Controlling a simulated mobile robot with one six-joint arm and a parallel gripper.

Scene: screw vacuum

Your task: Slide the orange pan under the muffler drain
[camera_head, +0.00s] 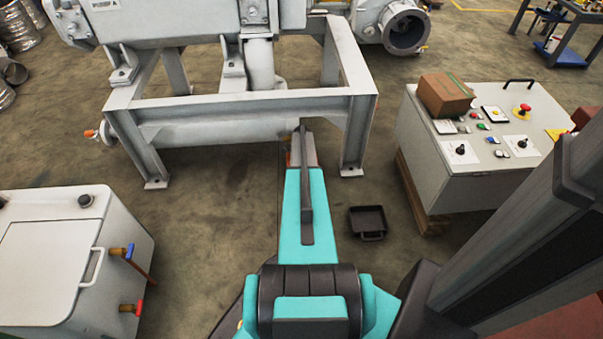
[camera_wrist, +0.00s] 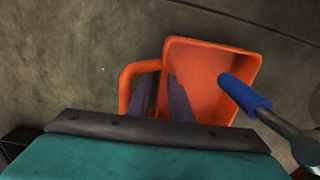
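The orange pan (camera_wrist: 210,75) lies on the concrete floor in the wrist view, with its loop handle (camera_wrist: 127,85) on the left. My gripper (camera_wrist: 161,78) is over the handle side, its two dark fingers apart. The left finger is in the handle loop and the right one over the pan's inside, with the pan's wall between them. Contact cannot be told. A blue-gripped metal lever (camera_wrist: 245,92) overlaps the pan's right side in the view. In the head view only a sliver of orange (camera_head: 288,159) shows beside my arm's end. I cannot make out the muffler drain for certain.
The machine's grey frame (camera_head: 240,103) stands around my arm's far end, with legs on both sides. A black tray (camera_head: 368,222) lies on the floor to the right. A control console (camera_head: 470,150) stands farther right, a white cabinet (camera_head: 65,255) at left.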

